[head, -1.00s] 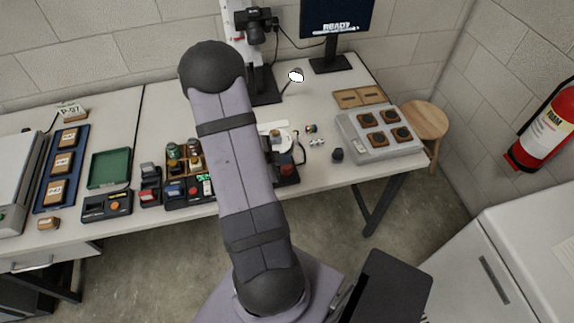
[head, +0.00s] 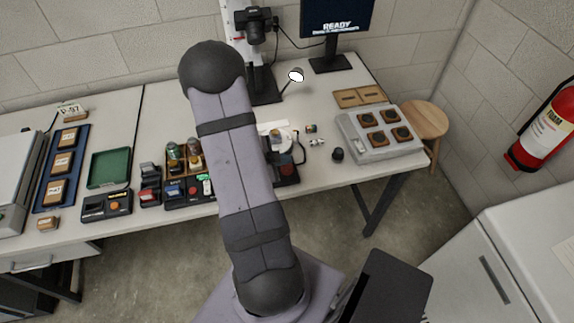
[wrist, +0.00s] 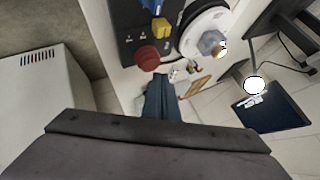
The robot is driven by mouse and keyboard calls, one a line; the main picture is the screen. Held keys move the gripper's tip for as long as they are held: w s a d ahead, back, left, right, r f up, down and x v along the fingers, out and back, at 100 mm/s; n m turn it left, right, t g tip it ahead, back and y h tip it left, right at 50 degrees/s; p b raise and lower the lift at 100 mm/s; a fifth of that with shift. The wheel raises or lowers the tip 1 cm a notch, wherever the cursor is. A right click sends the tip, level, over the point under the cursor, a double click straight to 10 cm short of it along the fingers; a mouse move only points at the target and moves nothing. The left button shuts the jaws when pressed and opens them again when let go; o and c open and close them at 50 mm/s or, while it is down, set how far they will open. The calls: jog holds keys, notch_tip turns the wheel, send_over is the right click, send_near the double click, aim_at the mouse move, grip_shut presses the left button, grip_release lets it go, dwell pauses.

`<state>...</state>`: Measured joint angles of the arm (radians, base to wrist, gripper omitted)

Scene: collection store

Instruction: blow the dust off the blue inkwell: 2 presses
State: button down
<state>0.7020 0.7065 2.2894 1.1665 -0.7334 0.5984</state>
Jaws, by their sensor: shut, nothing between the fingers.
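A blue-grey faceted inkwell (wrist: 211,43) stands on a white round plate (wrist: 190,42) in the wrist view. The plate also shows in the head view (head: 284,128), partly behind my arm. My gripper (wrist: 160,82) is shut and empty in the wrist view, its dark fingers pointing away from the camera. In that picture it lies below the red round button (wrist: 147,57) and below left of the inkwell; I cannot tell whether it touches anything. My gripper is hidden behind my arm in the head view. Dust on the inkwell is too small to make out.
A small dark round object (head: 337,154) stands right of the plate, before a grey tray (head: 352,140). A lamp (head: 296,76) and a monitor (head: 336,20) stand behind. Coloured boxes crowd the left.

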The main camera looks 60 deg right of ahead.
aim_at(284, 168)
jog(key=shift+f, duration=0.35)
jog(key=shift+f+b, duration=0.8)
jog(key=shift+b, duration=0.1)
dwell(0.9)
jog(key=shift+r, duration=0.15)
jog(key=shift+r+p, duration=1.1)
jog(key=shift+p, duration=0.1)
notch_tip(284, 168, up, 5)
jog(key=p, duration=0.4)
jog(key=shift+p, duration=0.35)
dwell(0.5)
